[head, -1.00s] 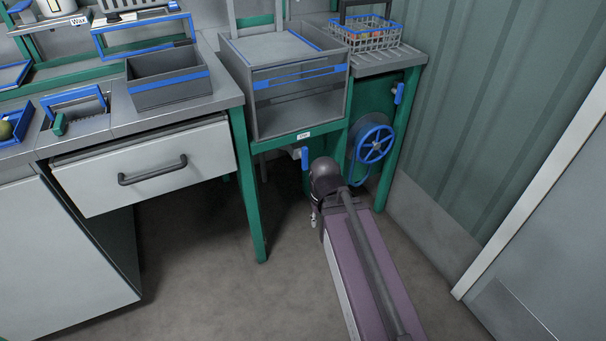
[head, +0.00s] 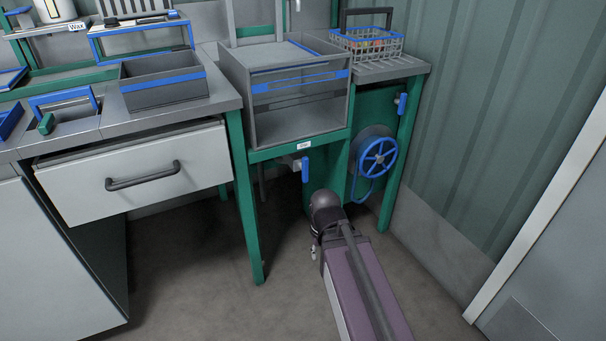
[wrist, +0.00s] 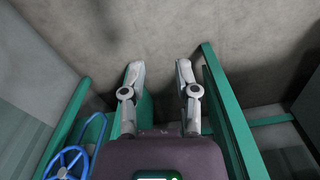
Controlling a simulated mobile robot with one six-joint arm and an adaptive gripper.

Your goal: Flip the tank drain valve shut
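The drain valve's blue lever (head: 305,169) hangs straight down beside a grey valve body (head: 291,161), under the grey tank (head: 257,115) with the blue stripe. A small white label (head: 304,145) is above it, its print too small to read. My arm ends just below and right of the lever in the head view, apart from it in the picture; its gripper fingers are mostly hidden there. In the wrist view my gripper (wrist: 160,66) has its two fingers spread apart with nothing between them. I cannot make out the lever in the wrist view.
A blue handwheel (head: 376,157) is right of the valve and also shows in the wrist view (wrist: 68,162). A second blue lever (head: 402,103) is above it. Green legs (head: 245,205) flank the space under the tank. The floor in front (head: 215,300) is clear.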

